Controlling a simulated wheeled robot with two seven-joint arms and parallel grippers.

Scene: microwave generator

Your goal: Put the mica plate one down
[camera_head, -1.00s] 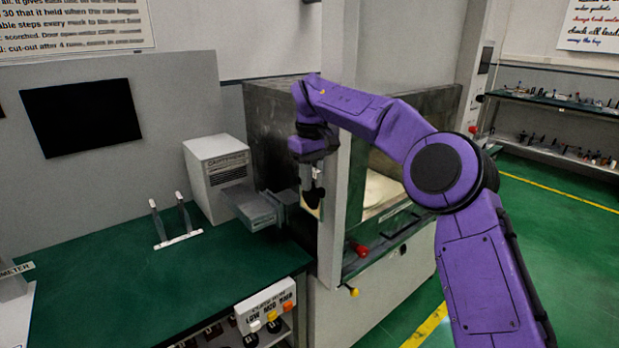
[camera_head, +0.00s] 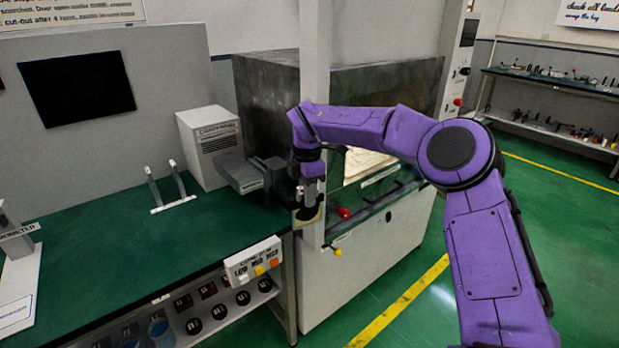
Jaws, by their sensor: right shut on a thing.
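My purple right arm reaches in from the right, and its gripper (camera_head: 306,205) points down at the front right edge of the green bench. The gripper is shut on a small cream plate, the mica plate (camera_head: 311,214), of which only a part shows behind and beside the dark fingers. The plate is next to the white post of the big metal cabinet. I cannot tell whether it touches the bench. My left gripper is not in view.
A white box (camera_head: 209,147) with a grey waveguide (camera_head: 240,173) stands left of the gripper. A two-pronged white stand (camera_head: 171,190) is on the green bench (camera_head: 130,250). A button panel (camera_head: 253,262) is at the bench's front edge. The bench's middle is clear.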

